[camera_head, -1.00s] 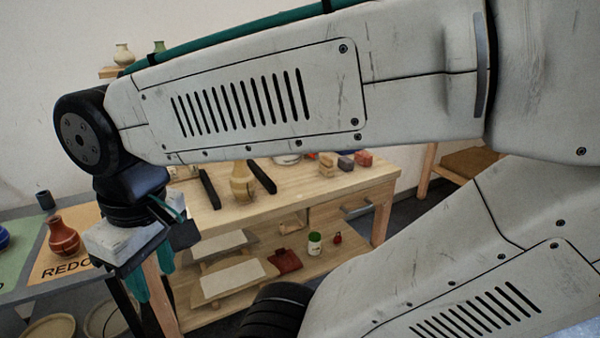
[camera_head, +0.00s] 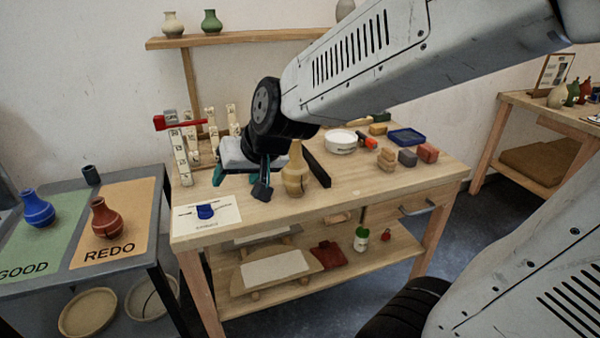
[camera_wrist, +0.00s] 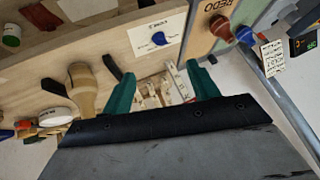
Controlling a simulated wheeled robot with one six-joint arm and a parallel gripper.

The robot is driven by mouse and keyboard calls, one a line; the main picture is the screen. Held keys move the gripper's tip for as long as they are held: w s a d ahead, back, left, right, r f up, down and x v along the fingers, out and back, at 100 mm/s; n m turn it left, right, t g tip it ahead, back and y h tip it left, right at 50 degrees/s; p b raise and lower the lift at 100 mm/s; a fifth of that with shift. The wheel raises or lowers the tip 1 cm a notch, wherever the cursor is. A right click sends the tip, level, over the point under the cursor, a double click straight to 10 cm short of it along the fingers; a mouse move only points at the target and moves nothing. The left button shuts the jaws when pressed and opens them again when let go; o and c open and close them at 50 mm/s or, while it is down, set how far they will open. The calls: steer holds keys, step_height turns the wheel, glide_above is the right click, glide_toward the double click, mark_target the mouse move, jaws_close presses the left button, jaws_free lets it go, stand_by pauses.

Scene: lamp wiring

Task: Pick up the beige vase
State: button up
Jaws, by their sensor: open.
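A beige vase (camera_head: 295,174) stands upright on the wooden workbench, between dark bars that it partly hides. In the wrist view the beige vase (camera_wrist: 83,88) lies left of the left finger, outside the jaws. My gripper (camera_head: 241,180) is open and empty, left of the vase in the head view. In the wrist view its teal fingers (camera_wrist: 163,88) are spread apart, with a white rack of parts seen between them.
A rack of white gauges (camera_head: 188,155) and a printed sheet (camera_head: 206,214) are on the bench's left. A white bowl (camera_head: 341,141), blocks and a blue tray (camera_head: 406,137) are at right. Red (camera_head: 106,218) and blue (camera_head: 37,208) vases stand on the side table.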

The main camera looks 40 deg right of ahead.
steer(key=w+d+f+m+t+h, duration=0.2)
steer(key=w+m+t, duration=0.1)
steer(key=w, duration=0.6)
steer(key=m+g+h, duration=0.1)
steer(key=m+h, duration=0.6)
steer(key=h, duration=0.9)
glide_toward(293, 155)
steer(key=x, duration=0.4)
steer(key=shift+d+f, duration=0.15)
steer(key=shift+f, duration=0.1)
steer(key=shift+d+g, duration=0.25)
steer(key=shift+g, duration=0.05)
steer(key=x, duration=0.7)
steer(key=shift+w+a+r, duration=0.1)
steer(key=shift+w+r, duration=0.1)
steer(key=shift+w, duration=0.15)
jaws_close()
